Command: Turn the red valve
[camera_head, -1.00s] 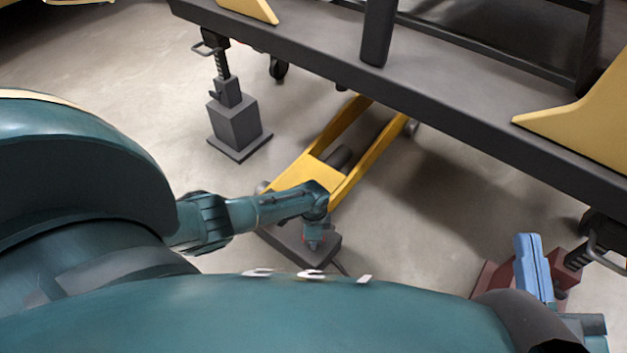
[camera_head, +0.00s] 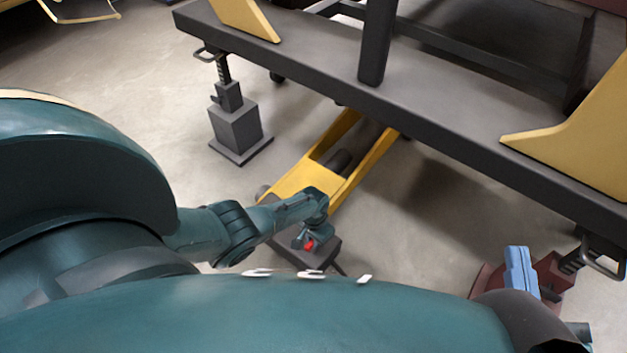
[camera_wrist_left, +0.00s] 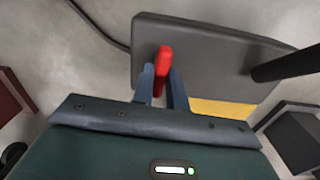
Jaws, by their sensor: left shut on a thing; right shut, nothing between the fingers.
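The red valve (camera_head: 309,245) shows as a small red piece at my left gripper (camera_head: 313,238), over the dark grey block at the near end of the yellow jack. In the left wrist view the red valve (camera_wrist_left: 164,62) is a red bar between the two fingers of my left gripper (camera_wrist_left: 164,85), which is shut on it. The valve's base is hidden. My right gripper (camera_head: 520,270), blue, is at the lower right, shut and empty, far from the valve.
The yellow floor jack (camera_head: 300,178) with its dark grey block (camera_head: 325,255) lies under a heavy dark frame (camera_head: 440,115). A grey jack stand (camera_head: 237,130) is at the left. A dark red stand (camera_head: 552,272) is by my right gripper. A dark bar (camera_wrist_left: 285,64) crosses beside the block.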

